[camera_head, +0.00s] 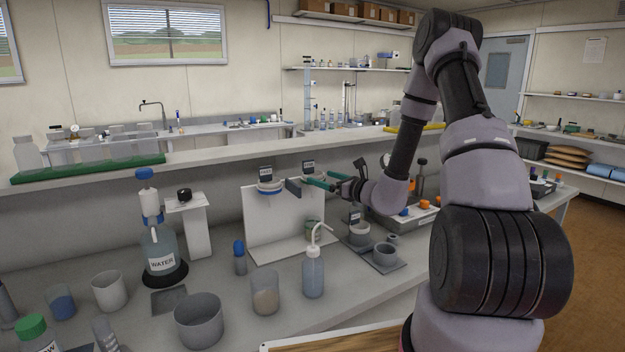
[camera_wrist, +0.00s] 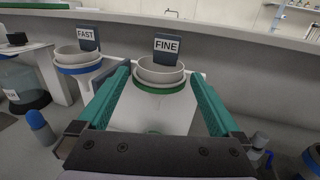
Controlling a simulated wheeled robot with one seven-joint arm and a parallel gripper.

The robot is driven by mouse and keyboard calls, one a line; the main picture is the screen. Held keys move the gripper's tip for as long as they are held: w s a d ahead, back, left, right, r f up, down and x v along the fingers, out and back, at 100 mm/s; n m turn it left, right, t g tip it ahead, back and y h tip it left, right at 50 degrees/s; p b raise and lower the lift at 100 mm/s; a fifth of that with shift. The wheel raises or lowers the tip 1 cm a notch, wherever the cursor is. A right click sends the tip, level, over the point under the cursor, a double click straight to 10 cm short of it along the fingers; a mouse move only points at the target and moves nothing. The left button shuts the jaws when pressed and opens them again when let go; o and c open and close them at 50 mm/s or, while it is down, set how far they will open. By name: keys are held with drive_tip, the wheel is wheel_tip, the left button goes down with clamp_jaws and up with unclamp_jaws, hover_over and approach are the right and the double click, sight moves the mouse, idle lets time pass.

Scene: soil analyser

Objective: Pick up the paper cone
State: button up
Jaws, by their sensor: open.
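In the wrist view, pale round paper cones (camera_wrist: 158,73) sit in a green-ringed holder (camera_wrist: 165,88) labelled FINE. To the left, similar pale cones (camera_wrist: 76,55) sit in a blue-ringed holder (camera_wrist: 80,69) labelled FAST; this holder (camera_head: 270,187) also shows in the head view. My gripper (camera_wrist: 161,76) is open, its teal fingers reaching forward on the left and right of the FINE holder. I cannot tell whether they touch the cones. In the head view, my gripper (camera_head: 308,183) is at the white stand, and its fingers partly hide the FINE holder.
A white stand (camera_head: 262,222) backs the holders. A wash bottle (camera_head: 313,275), beaker (camera_head: 265,294), grey pot (camera_head: 199,320) and water jug (camera_head: 160,248) stand in front and left. Grey cups (camera_head: 384,254) stand right. A raised shelf edge (camera_head: 220,152) runs behind.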

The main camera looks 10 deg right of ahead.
sight(307, 171)
drive_tip(key=x, duration=0.5)
drive_tip(key=shift+w+a+r, duration=0.1)
drive_tip(key=shift+w+a, duration=0.05)
drive_tip(key=shift+w, duration=0.15)
drive_tip(key=c, duration=1.2)
drive_tip(key=shift+o, duration=0.2)
